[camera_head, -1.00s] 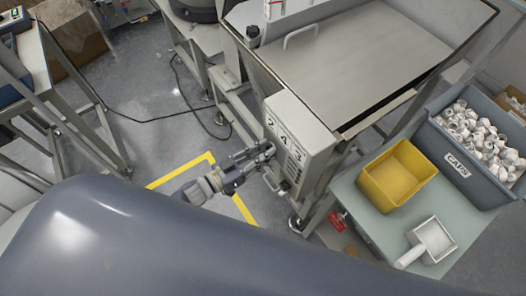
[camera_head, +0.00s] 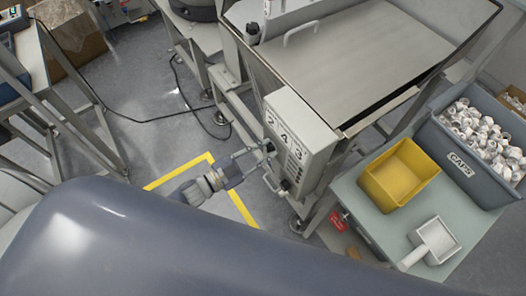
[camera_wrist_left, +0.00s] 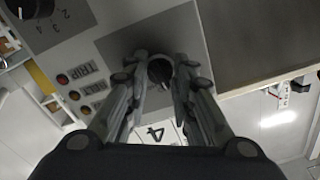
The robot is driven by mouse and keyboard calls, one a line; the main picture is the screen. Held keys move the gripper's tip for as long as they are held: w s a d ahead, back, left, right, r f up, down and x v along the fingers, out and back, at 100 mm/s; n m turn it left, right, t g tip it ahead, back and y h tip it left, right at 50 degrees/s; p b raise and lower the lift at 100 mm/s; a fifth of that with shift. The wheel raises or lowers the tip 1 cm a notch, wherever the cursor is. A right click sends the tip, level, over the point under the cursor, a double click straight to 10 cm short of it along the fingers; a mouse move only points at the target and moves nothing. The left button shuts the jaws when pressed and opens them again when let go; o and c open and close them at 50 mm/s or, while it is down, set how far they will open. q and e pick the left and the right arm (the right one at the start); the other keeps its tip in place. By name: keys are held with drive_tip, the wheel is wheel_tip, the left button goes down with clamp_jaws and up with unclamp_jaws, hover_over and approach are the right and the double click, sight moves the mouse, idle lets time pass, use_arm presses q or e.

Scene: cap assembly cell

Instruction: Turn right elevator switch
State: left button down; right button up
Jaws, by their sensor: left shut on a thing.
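The elevator control box (camera_head: 308,124) is a light grey box on the front corner of the steel machine, with numbers and switches on its face. In the left wrist view a round black switch knob (camera_wrist_left: 159,71) sits on a dark grey plate, between my fingertips. My left gripper (camera_head: 266,153) reaches the box's face from the left and is shut on this knob; it also fills the middle of the left wrist view (camera_wrist_left: 160,78). A second black knob (camera_wrist_left: 32,8) shows at that view's top left. My right gripper is out of view.
Lamps labelled TRIP and BELT (camera_wrist_left: 68,82) sit beside the held knob. A yellow bin (camera_head: 399,174), a white scoop (camera_head: 436,238) and a grey bin of caps (camera_head: 466,168) stand on the table at right. The floor left of the box is mostly open, with a cable.

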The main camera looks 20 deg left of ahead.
use_arm(q)
drive_tip(key=m+b, duration=0.1)
drive_tip(key=m, duration=0.4)
drive_tip(key=shift+f+m+b, duration=0.15)
drive_tip(key=shift+m+b, duration=0.15)
drive_tip(key=shift+b, duration=0.05)
drive_tip(key=m+b, duration=0.1)
drive_tip(key=m, duration=0.3)
drive_tip(key=shift+m+b, duration=0.4)
drive_tip(key=shift+m, duration=0.3)
drive_tip(key=c, duration=1.3)
unclamp_jaws()
drive_tip(key=shift+c, duration=0.2)
drive_tip(key=v, duration=1.2)
